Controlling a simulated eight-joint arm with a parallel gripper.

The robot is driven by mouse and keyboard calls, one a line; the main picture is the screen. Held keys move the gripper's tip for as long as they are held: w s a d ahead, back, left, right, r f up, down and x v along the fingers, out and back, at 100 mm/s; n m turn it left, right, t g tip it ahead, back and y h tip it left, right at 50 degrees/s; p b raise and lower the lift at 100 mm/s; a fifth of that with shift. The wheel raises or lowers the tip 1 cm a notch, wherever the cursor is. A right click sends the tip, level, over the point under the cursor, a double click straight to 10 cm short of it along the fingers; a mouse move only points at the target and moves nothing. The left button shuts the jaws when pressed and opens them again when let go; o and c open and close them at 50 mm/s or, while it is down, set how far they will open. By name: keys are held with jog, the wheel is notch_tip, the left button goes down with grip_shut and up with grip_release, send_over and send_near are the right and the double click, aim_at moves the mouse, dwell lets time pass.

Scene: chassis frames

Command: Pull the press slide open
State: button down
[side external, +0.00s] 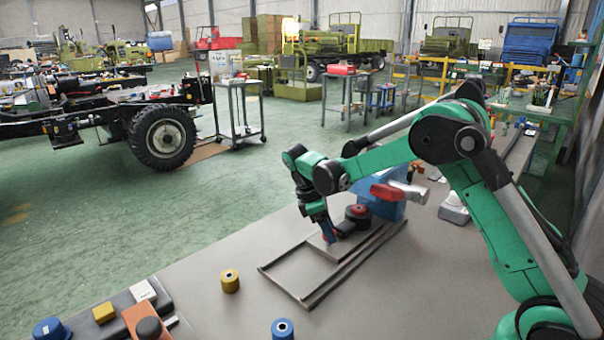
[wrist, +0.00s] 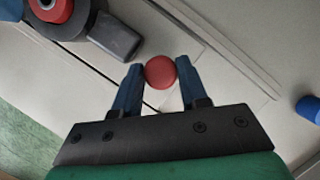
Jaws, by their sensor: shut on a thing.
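The press slide is a pale flat plate (wrist: 160,38) seen in the wrist view, lying along a pair of rails (side external: 300,292). Its round red knob (wrist: 160,72) sits between the two blue fingers of my gripper (wrist: 161,71), which is shut on it. In the side view my gripper (side external: 329,236) points down at the slide at the press end of the rails, and the knob is hidden there. The blue press body (side external: 388,208) stands just behind. A dark round part with a red top (side external: 358,210) is beside my gripper; it also shows in the wrist view (wrist: 75,16).
The rails' near-left stretch is empty. A yellow roll (side external: 230,281) and a blue roll (side external: 283,329) stand on the bench in front of it. A tray with coloured parts (side external: 165,300) is at the lower left. A grey-white item (side external: 454,208) lies right of the press.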

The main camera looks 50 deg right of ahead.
jog(key=a, duration=1)
jog(key=shift+c, duration=2.3)
grip_release()
jog(key=v, duration=0.5)
jog(key=shift+w+r, duration=0.1)
jog(key=shift+r, duration=0.2)
jog(key=shift+r, duration=0.1)
